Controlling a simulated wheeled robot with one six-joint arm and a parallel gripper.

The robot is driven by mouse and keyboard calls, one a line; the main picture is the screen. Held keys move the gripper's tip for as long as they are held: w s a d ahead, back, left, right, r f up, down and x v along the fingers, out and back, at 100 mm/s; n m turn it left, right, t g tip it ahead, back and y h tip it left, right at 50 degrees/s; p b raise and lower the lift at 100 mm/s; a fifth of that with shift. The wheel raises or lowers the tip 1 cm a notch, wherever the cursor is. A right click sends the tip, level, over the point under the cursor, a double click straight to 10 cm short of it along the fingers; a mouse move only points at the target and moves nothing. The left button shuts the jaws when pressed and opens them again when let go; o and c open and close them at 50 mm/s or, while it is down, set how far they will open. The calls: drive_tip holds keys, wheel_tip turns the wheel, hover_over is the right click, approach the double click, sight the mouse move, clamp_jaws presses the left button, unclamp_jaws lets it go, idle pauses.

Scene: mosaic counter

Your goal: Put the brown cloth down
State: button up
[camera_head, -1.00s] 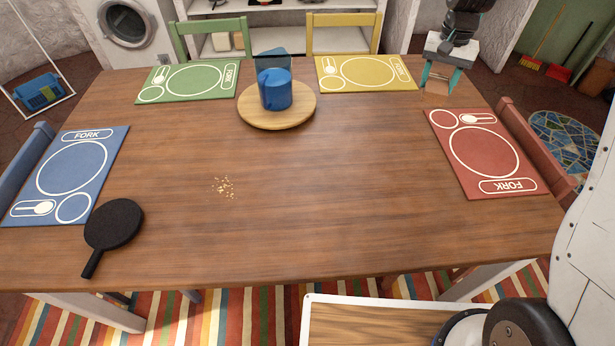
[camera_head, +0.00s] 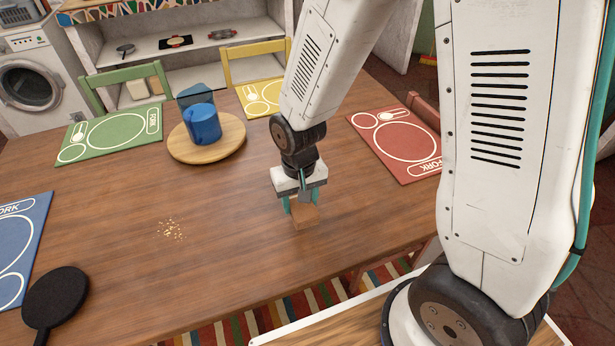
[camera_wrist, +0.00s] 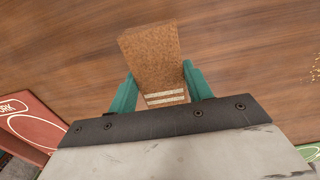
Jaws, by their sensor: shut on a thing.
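The brown cloth (camera_head: 305,217) is a small tan, block-like piece between the teal fingers of my gripper (camera_head: 303,205). In the wrist view the cloth (camera_wrist: 152,58) reaches out past the fingertips of my gripper (camera_wrist: 158,82), with pale stripes at its near end. My gripper is shut on it, low over the wooden table (camera_head: 240,270). I cannot tell whether the cloth touches the table top.
Crumbs (camera_head: 171,229) lie left of my gripper. A black paddle-shaped thing (camera_head: 55,297) lies at the left. A red placemat (camera_head: 400,145) is at the right. Table around the cloth is bare.

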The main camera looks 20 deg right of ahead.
drive_tip(key=w+d, duration=0.2)
drive_tip(key=w, duration=0.2)
drive_tip(key=w+d+f, duration=0.1)
drive_tip(key=w+d, duration=0.1)
drive_tip(key=w, duration=0.3)
drive_tip(key=w+d, duration=0.3)
drive_tip(key=w, duration=0.1)
drive_tip(key=shift+w+f, duration=0.15)
drive_tip(key=shift+f, duration=0.15)
drive_tip(key=shift+w+d+f, duration=0.2)
drive_tip(key=shift+f, duration=1.6)
drive_tip(key=o, duration=1.2)
drive_tip(key=shift+f, duration=0.1)
